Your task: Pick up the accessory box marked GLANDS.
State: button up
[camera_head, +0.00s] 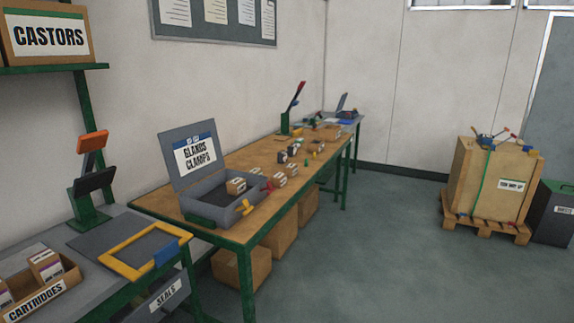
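A grey case (200,207) stands on the brown-topped bench with its lid (190,158) open. The lid's white label reads GLANDS CLAMPS. A small brown box (236,187) sits at the right side inside the case; its label is too small to read. Several similar small boxes, such as one by the case (280,180) and one behind it (292,169), stand on the bench to the right; I cannot read their labels. I cannot tell which box is marked GLANDS. My gripper is not in view.
A yellow clamp-like tool (244,207) lies at the case's front right. The bench (232,222) has cartons (240,266) beneath. A nearer bench holds a yellow frame (130,262) and a CARTRIDGES box (45,298). A pallet with a crate (490,180) stands right; the middle floor is clear.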

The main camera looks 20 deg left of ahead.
aim_at(292, 170)
jog(key=i+l+u, duration=0.2)
jog(key=i+u, duration=0.25)
jog(key=i+l+u, duration=0.45)
jog(key=i, duration=0.2)
jog(key=i+l+u, duration=0.85)
jog(key=l, duration=0.35)
jog(key=l+z, duration=0.5)
jog(key=k+l, duration=0.05)
jog(key=l, duration=0.05)
